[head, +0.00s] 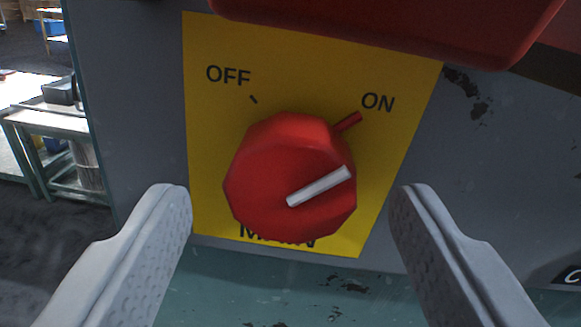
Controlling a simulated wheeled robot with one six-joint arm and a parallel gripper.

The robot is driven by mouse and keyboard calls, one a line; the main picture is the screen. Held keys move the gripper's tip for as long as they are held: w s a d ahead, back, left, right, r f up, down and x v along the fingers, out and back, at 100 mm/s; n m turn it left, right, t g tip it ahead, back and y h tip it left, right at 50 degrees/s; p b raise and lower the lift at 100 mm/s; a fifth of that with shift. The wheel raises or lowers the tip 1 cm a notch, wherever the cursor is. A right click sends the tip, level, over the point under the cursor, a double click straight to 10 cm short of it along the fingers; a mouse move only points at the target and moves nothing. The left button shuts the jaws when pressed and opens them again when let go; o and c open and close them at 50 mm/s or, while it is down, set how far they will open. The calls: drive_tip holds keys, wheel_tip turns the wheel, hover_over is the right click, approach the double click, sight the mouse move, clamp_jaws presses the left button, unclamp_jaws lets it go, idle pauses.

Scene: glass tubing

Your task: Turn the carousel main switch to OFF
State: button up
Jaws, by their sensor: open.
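The main switch (285,185) is a red faceted knob with a white bar on its face. It sits on a yellow plate (215,130) marked OFF at upper left and ON at upper right. A small red pointer on the knob's upper right edge aims at ON, and the white bar slants up to the right. The lettering below the knob is partly hidden by it. My gripper (293,215) is open, with one finger to the left of the knob and one to the right. A gap shows between each finger and the knob in the picture.
A red housing (390,25) overhangs the top of the plate. The grey panel (490,170) around the plate has chipped paint, with a greenish surface (260,290) below. A workbench (50,125) stands in the background at left.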

drive_tip(key=shift+w, duration=0.35)
drive_tip(key=shift+c, duration=0.2)
drive_tip(key=c, duration=0.9)
drive_tip(key=shift+c, duration=0.2)
